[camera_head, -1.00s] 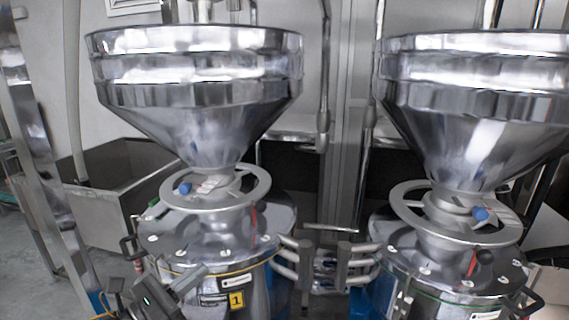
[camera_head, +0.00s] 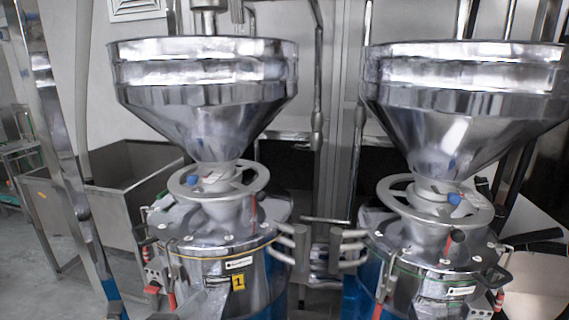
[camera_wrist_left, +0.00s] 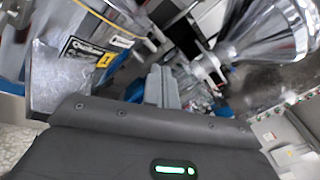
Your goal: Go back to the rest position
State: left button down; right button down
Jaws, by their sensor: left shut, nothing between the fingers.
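My left gripper (camera_wrist_left: 162,78) shows in the left wrist view as two grey fingers, shut together with nothing between them. They point toward the machines and appear clear of them. In the head view I cannot make out the left gripper. The left grinder (camera_head: 222,244), with a yellow label marked 1, stands left of centre under a steel hopper (camera_head: 205,90). The right grinder (camera_head: 432,262) stands under a second hopper (camera_head: 465,95). My right gripper is in neither view.
A steel bin (camera_head: 120,178) stands behind and left of the left grinder. A slanted metal post (camera_head: 62,140) rises at the left. Pipes and handles (camera_head: 322,245) fill the gap between the grinders. Grey floor is open at the lower left.

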pick_arm(q)
jog(key=s+a+f+n+g+y, duration=0.2)
jog(key=s+f+n+y, duration=0.15)
jog(key=f+n, duration=0.45)
jog(key=s+a+f+n+g+y, duration=0.1)
jog(key=s+f+n+g+y, duration=0.2)
jog(key=f+n, duration=0.55)
jog(key=s+a+f+n+g+y, duration=0.15)
jog(key=s+f+n+g, duration=0.3)
jog(key=s+n, duration=0.45)
jog(key=s+a+f+n+g+y, duration=0.1)
jog(key=s+a+f+n+g, duration=0.15)
jog(key=s+f+n, duration=0.45)
jog(key=s+d+f+g, duration=0.1)
jog(key=s+f, duration=0.1)
jog(key=f, duration=0.9)
jog(key=s+f, duration=0.2)
jog(key=f, duration=1)
jog(key=s+a+f+g, duration=0.1)
jog(key=s+a+f, duration=0.2)
jog(key=s+f, duration=1.3)
jog(key=shift+s+f+g, duration=0.3)
jog(key=shift+f, duration=0.15)
